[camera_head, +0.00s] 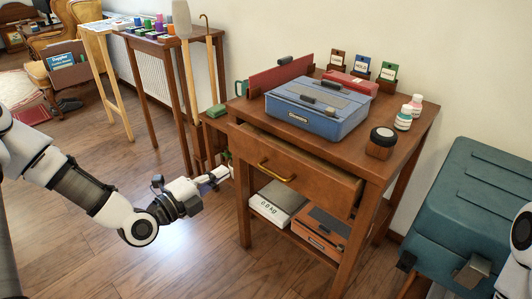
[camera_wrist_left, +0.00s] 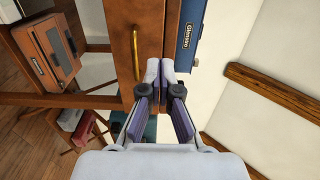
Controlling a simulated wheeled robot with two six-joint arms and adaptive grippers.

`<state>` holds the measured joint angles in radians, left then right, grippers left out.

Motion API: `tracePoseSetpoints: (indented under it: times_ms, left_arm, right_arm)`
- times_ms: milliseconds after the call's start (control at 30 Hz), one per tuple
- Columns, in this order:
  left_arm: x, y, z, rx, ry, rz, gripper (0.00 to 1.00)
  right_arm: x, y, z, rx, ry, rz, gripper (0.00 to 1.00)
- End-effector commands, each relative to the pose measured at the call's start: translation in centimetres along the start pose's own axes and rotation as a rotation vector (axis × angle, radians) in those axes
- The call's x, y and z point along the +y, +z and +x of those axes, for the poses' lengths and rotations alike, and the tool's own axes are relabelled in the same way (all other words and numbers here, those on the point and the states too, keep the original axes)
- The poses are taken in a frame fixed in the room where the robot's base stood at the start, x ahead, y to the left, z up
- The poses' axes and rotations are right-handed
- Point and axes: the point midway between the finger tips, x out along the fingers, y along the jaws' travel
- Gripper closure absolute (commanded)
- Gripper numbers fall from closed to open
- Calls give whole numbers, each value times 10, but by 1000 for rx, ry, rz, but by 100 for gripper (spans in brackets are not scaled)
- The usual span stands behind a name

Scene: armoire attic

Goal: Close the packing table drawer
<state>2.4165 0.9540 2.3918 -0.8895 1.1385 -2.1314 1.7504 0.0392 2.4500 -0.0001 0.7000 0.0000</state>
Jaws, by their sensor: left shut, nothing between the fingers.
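The wooden packing table (camera_head: 425,115) has a drawer (camera_head: 315,180) pulled partway out, with its front standing forward of the tabletop. A brass handle (camera_head: 277,172) is on the drawer front. My left gripper (camera_head: 228,172) is shut and empty, just left of the drawer's left end in the head view. In the left wrist view the closed fingertips (camera_wrist_left: 161,66) are seen over the wood beside the drawer front (camera_wrist_left: 118,30) and its handle (camera_wrist_left: 136,55). I cannot tell whether they touch it. Only part of my right arm shows at the right edge; its gripper is out of view.
On the tabletop are a blue case (camera_head: 318,105), a dark-lidded jar (camera_head: 381,142), two small bottles (camera_head: 403,118) and cards in stands. A scale (camera_head: 277,203) and an orange box (camera_head: 320,232) sit on the lower shelf. A teal chest (camera_head: 470,200) stands right. Floor in front is clear.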

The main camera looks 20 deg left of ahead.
Motion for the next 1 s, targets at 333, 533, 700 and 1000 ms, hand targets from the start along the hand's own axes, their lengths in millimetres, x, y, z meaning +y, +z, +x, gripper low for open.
tracePoseSetpoints:
  times_ms: [333,533,700,1000]
  left_arm:
    - [5,-2,59,5,2,10,100]
    - [4,-2,102,5,-1,8,100]
    - [2,-1,126,3,-1,4,100]
    - [0,-1,134,1,-1,0,100]
  right_arm:
    - [0,0,32,0,0,1,60]
    - [0,0,45,0,0,1,60]
    - [0,0,51,0,0,1,60]
    - [0,0,51,0,0,1,60]
